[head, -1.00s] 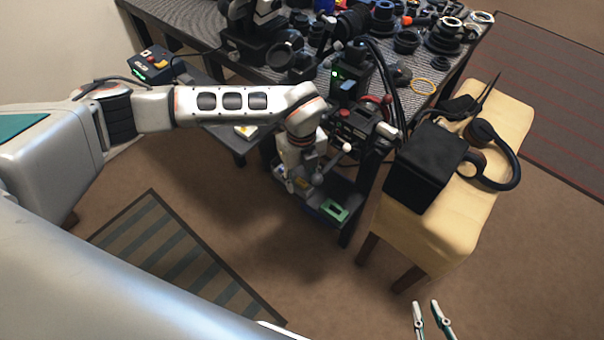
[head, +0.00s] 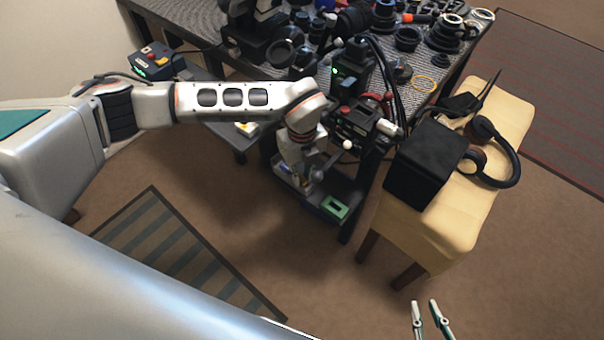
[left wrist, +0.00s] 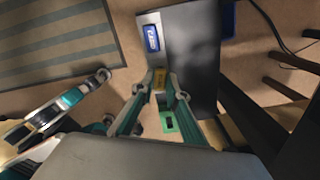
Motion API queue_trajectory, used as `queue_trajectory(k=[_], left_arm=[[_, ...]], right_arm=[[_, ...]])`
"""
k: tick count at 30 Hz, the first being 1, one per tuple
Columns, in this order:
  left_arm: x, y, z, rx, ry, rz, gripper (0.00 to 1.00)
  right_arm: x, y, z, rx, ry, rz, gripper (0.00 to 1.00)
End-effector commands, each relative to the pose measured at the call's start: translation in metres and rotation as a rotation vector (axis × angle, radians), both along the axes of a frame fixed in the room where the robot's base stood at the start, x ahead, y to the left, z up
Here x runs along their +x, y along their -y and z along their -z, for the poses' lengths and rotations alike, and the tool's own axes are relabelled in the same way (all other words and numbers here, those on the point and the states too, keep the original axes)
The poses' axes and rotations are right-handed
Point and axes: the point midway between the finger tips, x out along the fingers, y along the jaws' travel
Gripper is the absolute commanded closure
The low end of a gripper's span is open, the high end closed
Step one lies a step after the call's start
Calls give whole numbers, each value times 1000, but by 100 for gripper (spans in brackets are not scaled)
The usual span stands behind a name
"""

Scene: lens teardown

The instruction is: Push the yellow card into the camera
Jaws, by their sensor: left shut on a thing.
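My left gripper (left wrist: 160,82) is shut on the yellow card (left wrist: 159,77), a small yellow piece between its fingertips in the left wrist view. In the head view, my left gripper (head: 312,178) is low over a dark shelf (head: 346,190) beside the workbench; the card is too small to make out there. A dark boxy device (head: 355,124) with red and white parts stands just above the gripper; I cannot tell whether it is the camera. My right gripper (head: 427,306) is open and empty at the bottom edge, far from the shelf.
A green frame-like piece (head: 335,207) lies on the shelf's front end. A cream bench (head: 428,240) with a black box (head: 424,168) and headphones (head: 512,168) stands to the right. The workbench behind is crowded.

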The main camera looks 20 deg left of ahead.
Motion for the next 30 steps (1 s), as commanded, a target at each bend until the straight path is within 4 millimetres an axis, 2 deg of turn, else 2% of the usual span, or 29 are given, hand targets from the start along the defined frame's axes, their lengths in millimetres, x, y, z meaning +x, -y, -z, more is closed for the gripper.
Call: queue_trajectory(k=[13, 30], left_arm=[[0, 0, -4, 0, 0, 2, 100], [1, 0, -10, -1, 2, 2, 100]], right_arm=[[12, 0, -10, 0, 27, 0, 81], [7, 0, -12, 0, 22, 0, 81]])
